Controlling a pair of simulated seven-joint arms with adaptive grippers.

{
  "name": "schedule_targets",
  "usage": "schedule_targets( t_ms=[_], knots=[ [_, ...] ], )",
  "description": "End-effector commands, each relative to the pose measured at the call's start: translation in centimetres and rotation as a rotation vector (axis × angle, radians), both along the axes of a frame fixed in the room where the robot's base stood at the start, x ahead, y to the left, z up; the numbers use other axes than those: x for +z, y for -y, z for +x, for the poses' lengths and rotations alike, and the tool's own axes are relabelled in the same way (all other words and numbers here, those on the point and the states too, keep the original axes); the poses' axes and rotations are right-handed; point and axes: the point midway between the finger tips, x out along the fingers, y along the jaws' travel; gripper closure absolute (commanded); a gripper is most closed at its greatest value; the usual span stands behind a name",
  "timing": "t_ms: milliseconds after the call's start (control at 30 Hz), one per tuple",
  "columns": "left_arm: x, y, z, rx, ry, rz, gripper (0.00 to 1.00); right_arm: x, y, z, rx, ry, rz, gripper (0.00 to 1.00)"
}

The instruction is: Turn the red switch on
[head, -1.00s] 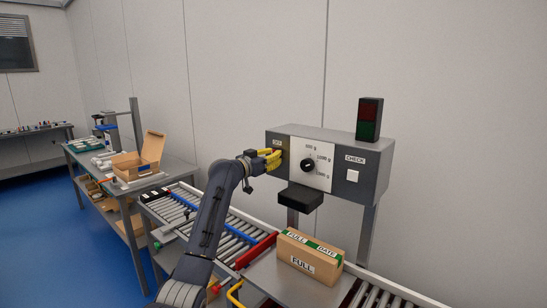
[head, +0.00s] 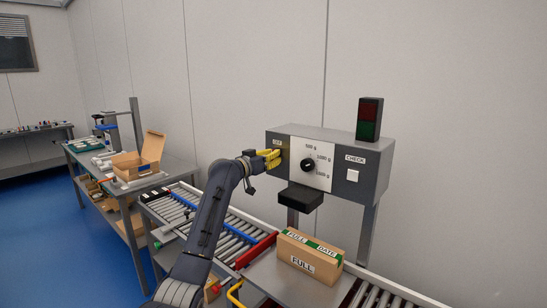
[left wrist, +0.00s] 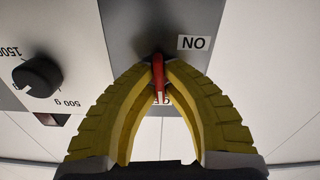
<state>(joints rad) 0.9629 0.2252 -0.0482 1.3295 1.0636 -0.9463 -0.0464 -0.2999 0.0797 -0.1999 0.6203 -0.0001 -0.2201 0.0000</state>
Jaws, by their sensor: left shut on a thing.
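The red switch (left wrist: 159,78) is a small lever on the grey end of the control box (head: 368,172). My left gripper (left wrist: 158,72) has its yellow fingertips shut on the lever, one on each side. In the head view the left gripper (head: 276,158) covers the switch at the box's left end. In the wrist view, which is upside down, an ON label (left wrist: 194,43) is beside the lever's tip area, and another label (left wrist: 165,98) is partly hidden between the fingers. The lever's exact position is hard to tell. My right gripper is not in view.
A black dial (head: 308,164) is on a white plate right of the switch, with a white CHECK button (head: 352,175) beyond. A dark signal lamp (head: 369,119) stands on top. A FULL carton (head: 309,257) sits below, near the roller conveyor (head: 228,238). A workbench (head: 120,185) is at left.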

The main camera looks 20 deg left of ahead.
Motion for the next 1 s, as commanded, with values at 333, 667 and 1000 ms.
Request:
schedule_targets(
  t_ms=[333,667,1000],
  knots=[
    [0.13,-0.26,0.06,0.002,-0.111,-0.267,1.00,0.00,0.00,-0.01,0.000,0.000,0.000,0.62],
    [0.11,-0.33,0.11,0.001,-0.234,-0.558,1.00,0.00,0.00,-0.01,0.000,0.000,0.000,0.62],
    [0.03,-0.47,0.16,0.000,-0.360,-0.855,1.00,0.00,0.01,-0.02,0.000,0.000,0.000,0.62]
  ],
)
